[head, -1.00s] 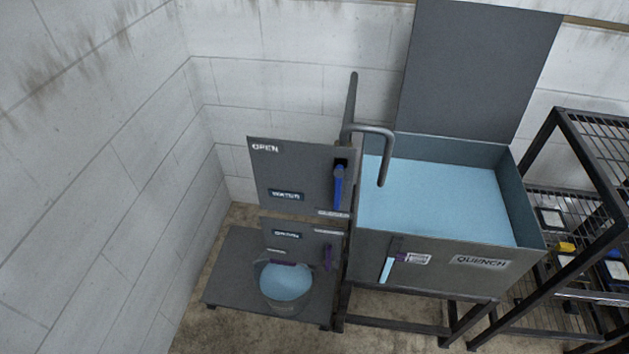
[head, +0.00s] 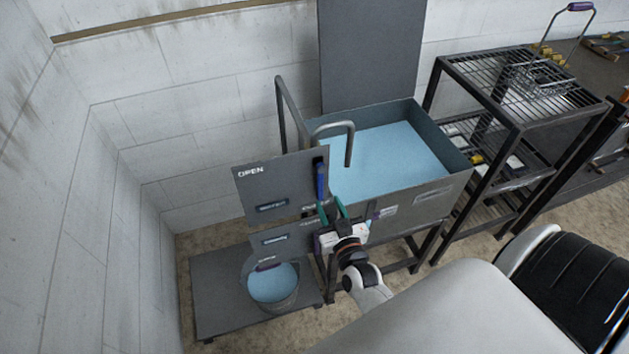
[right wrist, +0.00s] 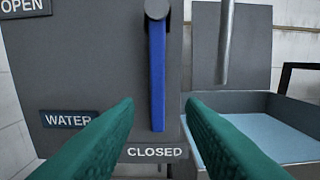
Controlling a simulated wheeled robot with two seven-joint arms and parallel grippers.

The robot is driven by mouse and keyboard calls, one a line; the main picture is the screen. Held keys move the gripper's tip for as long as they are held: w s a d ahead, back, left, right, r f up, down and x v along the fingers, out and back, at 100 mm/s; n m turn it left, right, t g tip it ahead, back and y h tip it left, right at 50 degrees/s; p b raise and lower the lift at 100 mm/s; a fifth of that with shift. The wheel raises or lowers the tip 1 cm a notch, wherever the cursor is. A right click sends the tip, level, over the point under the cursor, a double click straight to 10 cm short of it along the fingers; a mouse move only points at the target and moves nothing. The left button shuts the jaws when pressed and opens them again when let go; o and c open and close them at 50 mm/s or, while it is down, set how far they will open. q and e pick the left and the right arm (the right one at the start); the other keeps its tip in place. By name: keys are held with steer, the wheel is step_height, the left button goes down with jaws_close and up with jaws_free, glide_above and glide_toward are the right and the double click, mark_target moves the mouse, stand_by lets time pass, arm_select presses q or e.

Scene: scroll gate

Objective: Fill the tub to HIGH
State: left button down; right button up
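The grey tub (head: 433,205) marked QUENCH holds light blue liquid (head: 385,160), its surface below the rim. A bent spout (head: 349,148) hangs over it. A blue lever (head: 321,180) is on the panel (head: 262,186) labelled WATER. In the right wrist view the lever (right wrist: 157,75) hangs straight down toward the CLOSED label (right wrist: 154,152); the OPEN label (right wrist: 22,6) is at upper left. My right gripper (head: 333,207) is open and empty, its green fingers in front of the panel, to either side of the lever's lower end. My left gripper is not in view.
A lower panel (head: 270,241) stands below, its right part hidden by my gripper. A bucket (head: 272,287) of light blue liquid sits on a low platform (head: 217,300). A metal shelf rack (head: 510,125) stands right of the tub. White walls close off the left.

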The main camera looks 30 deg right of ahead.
mark_target(321, 191)
steer(key=x, duration=0.8)
steer(key=shift+w+a+p, duration=0.1)
steer(key=shift+w+p, duration=0.25)
steer(key=shift+p, duration=0.05)
jaws_close()
